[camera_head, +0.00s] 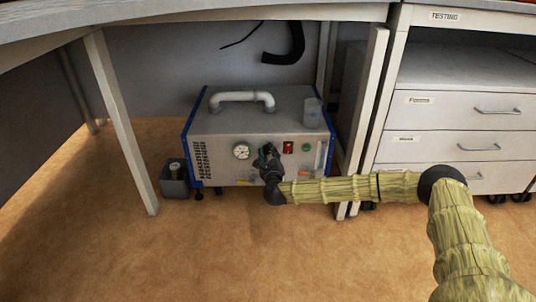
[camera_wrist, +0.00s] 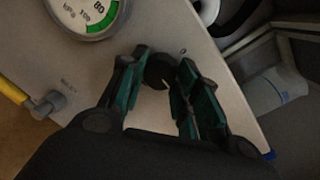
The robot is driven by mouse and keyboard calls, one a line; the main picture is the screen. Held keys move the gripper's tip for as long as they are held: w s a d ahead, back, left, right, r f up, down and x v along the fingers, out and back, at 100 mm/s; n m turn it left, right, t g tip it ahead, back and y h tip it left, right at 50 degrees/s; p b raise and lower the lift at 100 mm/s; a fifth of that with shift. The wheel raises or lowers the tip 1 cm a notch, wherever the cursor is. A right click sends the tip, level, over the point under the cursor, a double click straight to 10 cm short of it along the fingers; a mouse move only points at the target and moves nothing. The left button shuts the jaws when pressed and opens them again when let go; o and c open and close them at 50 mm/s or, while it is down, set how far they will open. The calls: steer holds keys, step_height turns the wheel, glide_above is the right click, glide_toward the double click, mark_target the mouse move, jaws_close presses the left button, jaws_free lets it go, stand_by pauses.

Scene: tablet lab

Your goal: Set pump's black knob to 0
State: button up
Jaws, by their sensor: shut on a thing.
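The pump (camera_head: 215,122) is a metal box with blue edges and a white top handle, standing on the floor under the bench. Its round gauge (camera_head: 241,151) is left of my gripper (camera_head: 267,158), which reaches the front panel. In the wrist view the black knob (camera_wrist: 159,70) sits between the green-lined fingers of my gripper (camera_wrist: 160,76), which are shut on it. A pale pointer mark shows on the knob. A small "0" mark (camera_wrist: 183,51) is printed on the panel just beyond the knob. In the head view my gripper hides the knob.
A red switch (camera_head: 288,147) and a green button (camera_head: 307,147) are right of my gripper on the panel. A clear cup (camera_head: 311,113) stands on the pump. The floor in front is clear.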

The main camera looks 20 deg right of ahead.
steer(key=shift+r+n+p, duration=0.2)
steer(key=shift+n+p, duration=0.2)
steer(key=shift+p, duration=0.1)
steer(key=shift+r+p, duration=0.15)
steer(key=shift+p, duration=0.3)
steer(key=n+p, duration=0.2)
steer(key=p, duration=0.1)
steer(key=shift+r+n, duration=0.2)
steer(key=shift+n, duration=0.2)
steer(key=n+p, duration=0.4)
steer(key=p, duration=0.1)
steer(key=shift+g, duration=0.3)
steer(key=n+p, duration=0.5)
steer(key=shift+g+h, duration=0.3)
steer(key=shift+h, duration=0.1)
steer(key=shift+a+f+n+p, duration=0.1)
steer(key=shift+f+n+p, duration=0.05)
steer(key=shift+n+p, duration=0.8)
steer(key=shift+f+n+p, duration=0.1)
steer(key=shift+n+p, duration=0.5)
steer(key=shift+n, duration=0.55)
steer(key=o, duration=1)
